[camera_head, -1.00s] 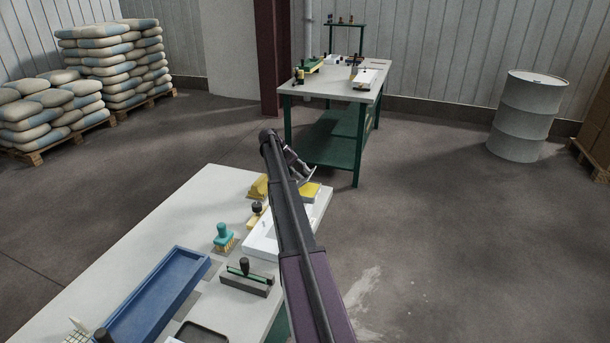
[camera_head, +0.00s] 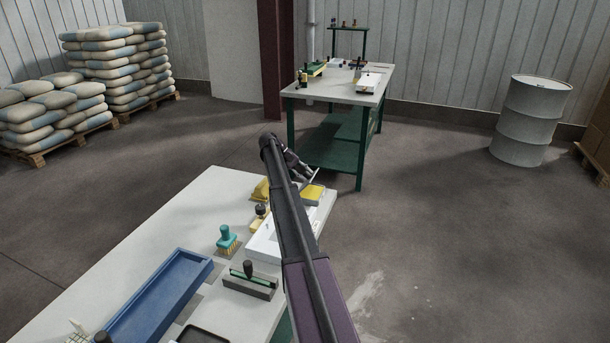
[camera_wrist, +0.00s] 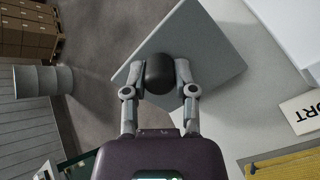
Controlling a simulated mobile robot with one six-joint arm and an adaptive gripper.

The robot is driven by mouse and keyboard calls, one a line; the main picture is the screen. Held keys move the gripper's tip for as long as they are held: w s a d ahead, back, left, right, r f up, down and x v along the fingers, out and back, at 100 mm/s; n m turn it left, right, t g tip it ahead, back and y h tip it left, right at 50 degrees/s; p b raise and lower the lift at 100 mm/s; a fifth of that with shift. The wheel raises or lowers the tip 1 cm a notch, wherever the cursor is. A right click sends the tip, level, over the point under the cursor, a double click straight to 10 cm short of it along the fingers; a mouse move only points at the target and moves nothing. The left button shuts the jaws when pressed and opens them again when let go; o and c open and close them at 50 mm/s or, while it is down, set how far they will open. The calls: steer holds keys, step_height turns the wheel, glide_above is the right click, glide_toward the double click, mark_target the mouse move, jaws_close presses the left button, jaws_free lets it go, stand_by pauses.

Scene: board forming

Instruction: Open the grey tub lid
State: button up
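The grey tub lid (camera_wrist: 218,62) is a flat square plate with a round black knob (camera_wrist: 160,72), seen from above in the wrist view. My gripper (camera_wrist: 160,66) has one finger on each side of the knob, close against it, and looks shut on it. The plate lies at the table's edge, with floor showing beyond it. The tub's body is hidden under the plate, and I cannot tell whether the lid rests on it.
The near table (camera_head: 190,205) holds a blue tray (camera_head: 155,298), a teal-handled brush (camera_head: 226,239), a grey block with a dark handle (camera_head: 249,281) and yellow items by my arm. A second workbench (camera_head: 340,86) and a drum (camera_head: 527,120) stand beyond open floor.

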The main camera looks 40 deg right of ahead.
steer(key=o, duration=0.4)
steer(key=shift+c, duration=0.2)
